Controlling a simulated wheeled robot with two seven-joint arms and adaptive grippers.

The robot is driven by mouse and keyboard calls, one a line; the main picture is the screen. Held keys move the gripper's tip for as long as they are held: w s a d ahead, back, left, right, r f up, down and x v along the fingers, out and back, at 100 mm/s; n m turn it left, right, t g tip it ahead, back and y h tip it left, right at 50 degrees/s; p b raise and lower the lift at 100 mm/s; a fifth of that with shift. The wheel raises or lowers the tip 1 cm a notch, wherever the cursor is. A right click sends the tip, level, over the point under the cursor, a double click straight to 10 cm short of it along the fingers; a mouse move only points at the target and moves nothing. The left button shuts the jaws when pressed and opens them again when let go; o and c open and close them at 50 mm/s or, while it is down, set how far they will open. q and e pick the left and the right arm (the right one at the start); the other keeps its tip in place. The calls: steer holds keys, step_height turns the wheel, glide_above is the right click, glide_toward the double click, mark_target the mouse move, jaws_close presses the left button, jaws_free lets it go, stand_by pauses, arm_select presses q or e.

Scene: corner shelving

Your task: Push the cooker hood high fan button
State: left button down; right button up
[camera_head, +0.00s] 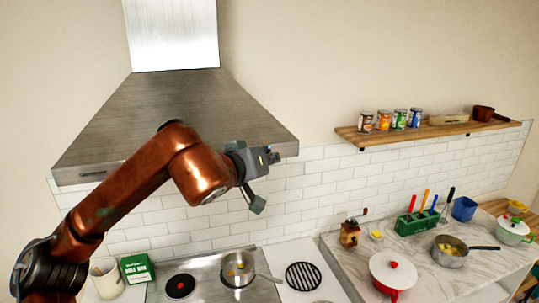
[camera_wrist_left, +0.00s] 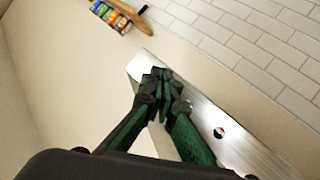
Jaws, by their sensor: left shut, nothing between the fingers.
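The grey metal cooker hood (camera_head: 180,105) hangs on the wall at the upper left in the head view. My left gripper (camera_head: 266,160) is at the right part of its front edge, partly in front of it. In the left wrist view, the gripper's dark green fingers (camera_wrist_left: 163,78) are shut and empty, overlapping the far end of the hood's metal strip (camera_wrist_left: 240,145). A small dark round spot (camera_wrist_left: 218,132), perhaps a button, shows on that strip, apart from the fingertips. I cannot tell whether the fingers touch the hood. The high fan button cannot be made out. My right gripper is not in view.
A wooden shelf (camera_head: 440,130) with several cans is on the wall at right. The wall between hood and shelf is clear.

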arm_select(q)
steer(key=s+d+b, duration=0.2)
steer(key=s, duration=0.3)
steer(key=shift+s, duration=0.35)
